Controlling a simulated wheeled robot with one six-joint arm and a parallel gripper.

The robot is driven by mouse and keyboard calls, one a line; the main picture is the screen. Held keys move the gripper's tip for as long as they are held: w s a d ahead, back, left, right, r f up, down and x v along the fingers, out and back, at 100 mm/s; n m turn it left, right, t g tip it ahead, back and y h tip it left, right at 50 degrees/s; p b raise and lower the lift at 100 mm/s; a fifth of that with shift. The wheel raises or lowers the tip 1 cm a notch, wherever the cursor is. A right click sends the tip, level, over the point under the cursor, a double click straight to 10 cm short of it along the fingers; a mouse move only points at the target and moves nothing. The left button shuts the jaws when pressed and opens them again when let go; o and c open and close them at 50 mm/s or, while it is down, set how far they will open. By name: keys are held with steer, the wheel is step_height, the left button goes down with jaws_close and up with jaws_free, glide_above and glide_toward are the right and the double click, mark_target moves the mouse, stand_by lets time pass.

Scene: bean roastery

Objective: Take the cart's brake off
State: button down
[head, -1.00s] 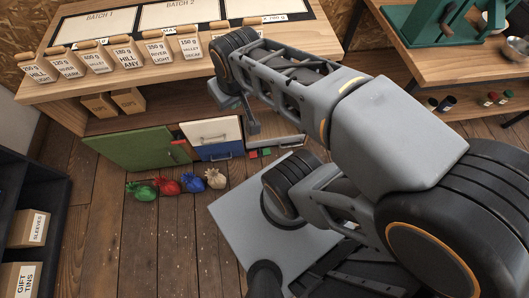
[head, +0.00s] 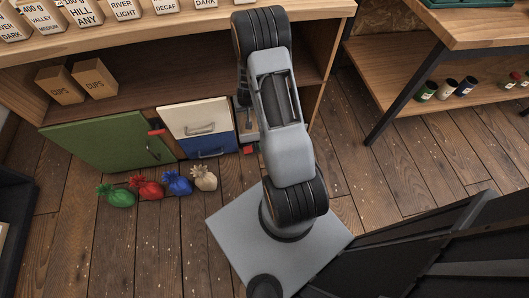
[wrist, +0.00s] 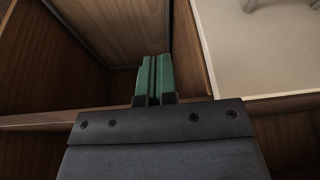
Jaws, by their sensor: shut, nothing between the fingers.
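I cannot make out a cart or its brake in either view. My gripper (wrist: 153,80) shows in the wrist view as two green fingers pressed together, with nothing between them. It points into a wooden compartment, just left of a cream panel (wrist: 262,50). In the head view my arm reaches down and over the cabinet, and the fingers are hidden behind it. A small red piece (head: 248,150) shows low beside the arm, and another red piece (head: 156,132) sits at the green door's upper right. I cannot tell what either red piece does.
The wooden cabinet has a green door (head: 105,140), a white drawer (head: 198,117) and a blue drawer (head: 208,146). Several coloured sacks, including a green one (head: 120,196), lie on the floor before it. A table (head: 480,25) stands at right. Open floor (head: 400,175) lies between.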

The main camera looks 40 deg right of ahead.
steer(key=s+d+f+b, duration=0.2)
steer(key=f, duration=0.8)
steer(key=s+d+f+m+h+b, duration=0.1)
steer(key=s+d+f+b, duration=0.1)
steer(key=f, duration=0.8)
steer(key=shift+s+d+f+g+b, duration=0.3)
steer(key=shift+d+f+g+b, duration=0.1)
steer(key=shift+d, duration=0.2)
steer(key=b, duration=0.6)
glide_above(256, 146)
steer(key=s+d, duration=0.3)
steer(key=s, duration=0.1)
step_height(256, 146, down, 12)
steer(key=shift+w+f, duration=0.15)
steer(key=shift+d+f, duration=0.1)
steer(key=shift+f, duration=0.45)
steer(key=f+b, duration=0.1)
steer(key=s+d+f+b, duration=0.1)
steer(key=b, duration=0.1)
steer(key=shift+d+f, duration=0.3)
steer(key=shift+f, duration=0.1)
steer(key=shift+r, duration=0.15)
steer(key=shift+r, duration=0.1)
